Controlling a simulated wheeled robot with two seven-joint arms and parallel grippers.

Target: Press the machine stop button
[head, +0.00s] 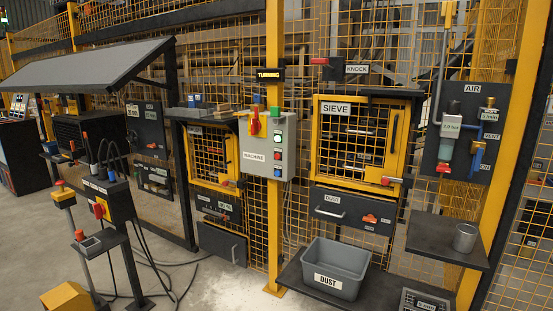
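A grey control box (286,165) labelled MACHINE is mounted on a yellow post in the middle of the head view. Another small button sits lower. A larger red handle or knob (255,123) is at the box's upper left. I cannot read which button is marked stop. Neither of my grippers shows in this view.
A yellow-framed SIEVE door (316,150) stands right of the box. A grey DUST bin (338,272) rests on a low dark shelf below. A dark post (120,204) with a red switch and cables stands at left.

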